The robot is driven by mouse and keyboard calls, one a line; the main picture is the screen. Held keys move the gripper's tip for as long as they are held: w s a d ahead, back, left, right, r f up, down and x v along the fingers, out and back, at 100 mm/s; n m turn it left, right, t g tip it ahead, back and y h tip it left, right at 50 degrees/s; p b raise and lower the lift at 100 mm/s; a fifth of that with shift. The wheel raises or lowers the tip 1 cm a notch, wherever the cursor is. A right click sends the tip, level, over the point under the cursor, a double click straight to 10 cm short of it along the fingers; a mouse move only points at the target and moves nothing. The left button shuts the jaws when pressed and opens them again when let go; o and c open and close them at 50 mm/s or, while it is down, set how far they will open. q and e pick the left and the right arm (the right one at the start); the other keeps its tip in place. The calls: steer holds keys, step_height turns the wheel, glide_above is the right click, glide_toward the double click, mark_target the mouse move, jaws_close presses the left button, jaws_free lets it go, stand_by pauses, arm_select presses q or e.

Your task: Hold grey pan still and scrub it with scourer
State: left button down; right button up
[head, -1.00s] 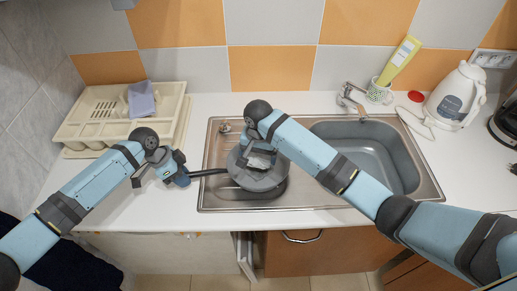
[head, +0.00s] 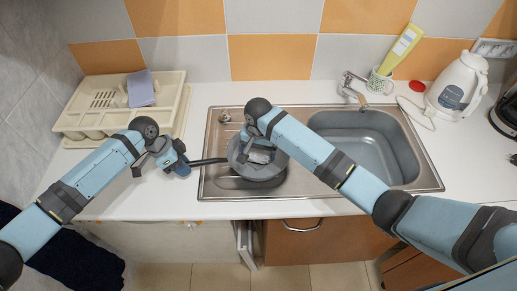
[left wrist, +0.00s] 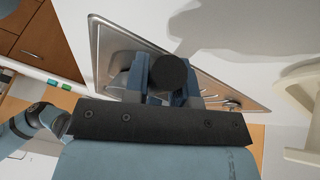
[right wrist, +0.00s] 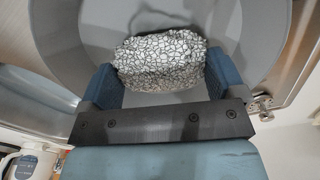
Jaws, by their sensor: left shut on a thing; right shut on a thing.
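The grey pan (head: 270,173) rests on the drainer side of the steel sink, its dark handle (head: 208,161) pointing left. My right gripper (head: 262,150) reaches down into the pan and is shut on the scourer. In the right wrist view the scourer (right wrist: 160,60) is silvery with a dark cracked pattern, held between the blue fingers (right wrist: 162,88) over the pan's inside (right wrist: 262,30). I cannot tell whether it touches the pan bottom.
The sink basin (head: 375,150) lies empty to the right, with a tap (head: 352,88) behind it. A cream dish rack (head: 85,120) stands at the left. A white kettle (head: 457,95), a patterned cup (head: 380,84) and a yellow-green bottle (head: 400,50) stand at the back right.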

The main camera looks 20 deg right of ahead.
mark_target(255, 169)
steer(key=shift+f, duration=0.6)
steer(key=shift+s, duration=0.1)
stand_by(0.3)
steer(key=shift+s+a, duration=0.55)
steer(key=shift+s, duration=0.35)
steer(key=shift+s+a, duration=0.55)
steer(key=shift+s, duration=0.35)
arm_select(q)
steer(key=shift+d, duration=0.1)
steer(key=shift+s, duration=0.1)
arm_select(e)
steer(key=shift+w+d+f, duration=0.1)
steer(key=shift+w+d, duration=0.65)
steer(key=shift+w, duration=0.45)
steer(key=shift+w+d, duration=0.75)
steer(key=shift+w, duration=0.5)
steer(key=shift+w+d+f, duration=0.1)
steer(key=shift+w+d, duration=0.65)
steer(key=shift+w, duration=0.45)
steer(key=shift+s, duration=0.1)
